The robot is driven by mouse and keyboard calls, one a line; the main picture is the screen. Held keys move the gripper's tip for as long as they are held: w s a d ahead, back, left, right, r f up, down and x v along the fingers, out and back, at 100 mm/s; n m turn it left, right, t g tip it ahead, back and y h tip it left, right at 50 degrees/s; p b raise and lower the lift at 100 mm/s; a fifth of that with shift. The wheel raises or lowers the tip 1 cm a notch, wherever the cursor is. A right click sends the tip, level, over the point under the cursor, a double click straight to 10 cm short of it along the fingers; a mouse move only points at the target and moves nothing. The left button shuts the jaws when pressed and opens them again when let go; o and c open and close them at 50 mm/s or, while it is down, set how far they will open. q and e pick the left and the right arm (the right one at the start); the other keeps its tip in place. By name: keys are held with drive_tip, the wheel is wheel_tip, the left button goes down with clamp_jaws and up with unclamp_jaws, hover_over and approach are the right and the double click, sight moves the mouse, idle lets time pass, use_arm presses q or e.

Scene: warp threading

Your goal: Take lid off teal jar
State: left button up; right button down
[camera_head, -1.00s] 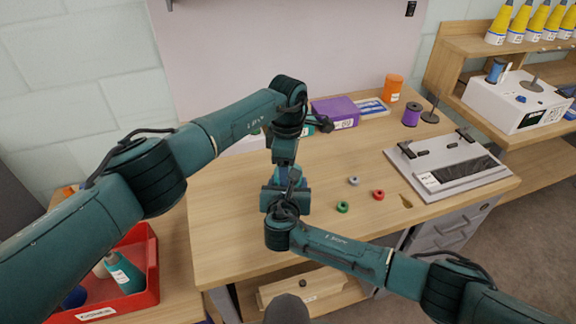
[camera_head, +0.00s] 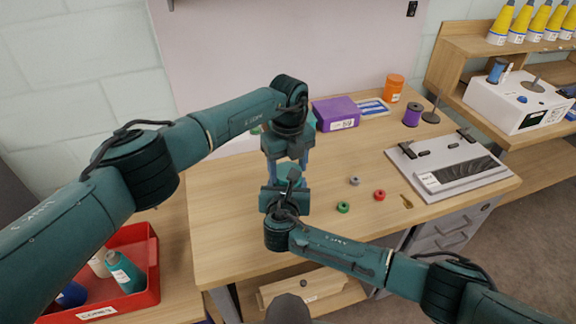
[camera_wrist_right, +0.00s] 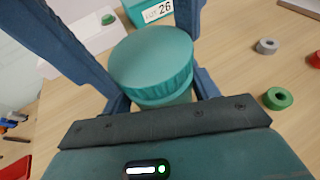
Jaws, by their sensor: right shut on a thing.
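The teal lid (camera_wrist_right: 150,58), round with a ridged rim, sits on the teal jar (camera_wrist_right: 172,98) in the right wrist view. Only a little of the jar shows below the lid. My right gripper (camera_wrist_right: 160,100) is shut on the jar from the near side. My left gripper (camera_head: 288,176) points down from above, its blue fingers spread on both sides of the lid. Whether they touch the lid is unclear.
Green (camera_head: 343,207), red (camera_head: 379,195) and grey (camera_head: 354,181) rings lie on the table right of my grippers. A purple box (camera_head: 335,113) stands behind, a grey device (camera_head: 450,172) at right. A red crate (camera_head: 152,285) with bottles is at lower left. The table's front is clear.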

use_arm(q)
drive_tip(key=n, duration=0.3)
drive_tip(key=shift+d+r, duration=0.1)
use_arm(e)
drive_tip(key=shift+s+a, duration=0.15)
use_arm(q)
drive_tip(key=o, duration=0.9)
drive_tip(key=shift+c, duration=0.2)
drive_tip(key=shift+o, duration=1.1)
use_arm(e)
drive_tip(key=shift+d, duration=0.2)
